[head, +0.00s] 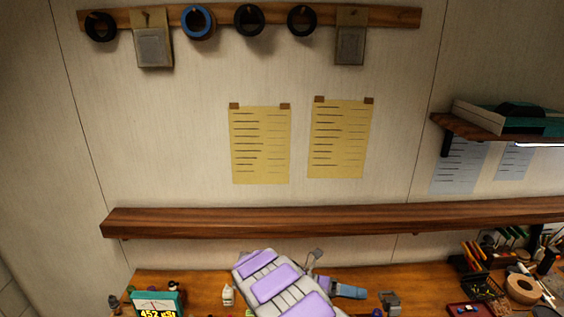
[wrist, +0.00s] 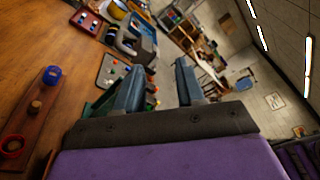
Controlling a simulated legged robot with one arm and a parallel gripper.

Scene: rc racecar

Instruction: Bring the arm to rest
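My arm (head: 275,283), with purple and grey panels, rises from the bottom middle of the head view in front of the wooden workbench. My gripper (wrist: 159,80) shows in the wrist view with its two blue-grey fingers spread apart. Nothing is visible between the fingers. In the head view the gripper end is small and partly hidden behind the arm, pointing to the right over the bench.
The workbench (head: 210,287) runs along the bottom of the head view, with a green meter (head: 157,300) at left and a black basket (head: 482,287) at right. A long wooden shelf (head: 300,220) spans the wall above it. A tray of small parts (wrist: 112,72) shows in the wrist view.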

